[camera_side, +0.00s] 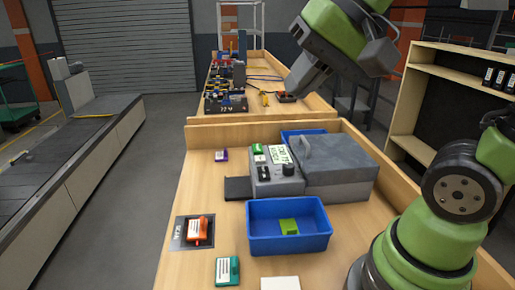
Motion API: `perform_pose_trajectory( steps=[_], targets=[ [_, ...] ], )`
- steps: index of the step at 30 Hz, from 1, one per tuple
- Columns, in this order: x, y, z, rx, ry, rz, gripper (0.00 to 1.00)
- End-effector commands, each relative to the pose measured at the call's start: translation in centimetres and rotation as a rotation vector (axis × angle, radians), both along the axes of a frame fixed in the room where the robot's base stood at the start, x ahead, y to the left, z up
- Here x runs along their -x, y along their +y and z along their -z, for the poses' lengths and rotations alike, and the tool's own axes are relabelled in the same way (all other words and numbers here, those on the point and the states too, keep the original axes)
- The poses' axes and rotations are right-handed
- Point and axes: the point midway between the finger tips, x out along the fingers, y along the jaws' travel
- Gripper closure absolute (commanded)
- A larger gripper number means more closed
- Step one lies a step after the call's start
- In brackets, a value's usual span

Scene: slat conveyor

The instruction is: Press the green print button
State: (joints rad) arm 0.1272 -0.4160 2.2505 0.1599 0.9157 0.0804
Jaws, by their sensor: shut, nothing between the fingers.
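The grey machine (265,184) stands in the middle of the wooden bench, with a light screen (281,154) and a dark knob (291,170) on its sloped panel. A small green part (258,149) sits at the panel's upper left, with a lighter piece just below it. It is too small to tell whether this is the print button. My gripper (291,93) is shut and empty. It appears above and behind the machine in the picture, apart from it, over the far bench. Its fingertips are small and dark here.
A blue bin (262,240) with a green block (288,227) stands before the machine. A grey lidded box (335,166) adjoins it on the right. An orange item (196,229) lies on a dark plate at left. A teal item (228,270) lies in front.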

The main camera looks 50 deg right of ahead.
Motion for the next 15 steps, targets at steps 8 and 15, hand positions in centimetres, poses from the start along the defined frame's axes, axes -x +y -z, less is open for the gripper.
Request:
perform_pose_trajectory(
  steps=[8, 15],
  targets=[
    [-8.9, -3.6, 0.7, -0.259, 0.101, 0.288, 1.00],
    [-15.5, -8.7, 4.0, -0.488, 0.163, 0.539, 1.00]
  ],
)
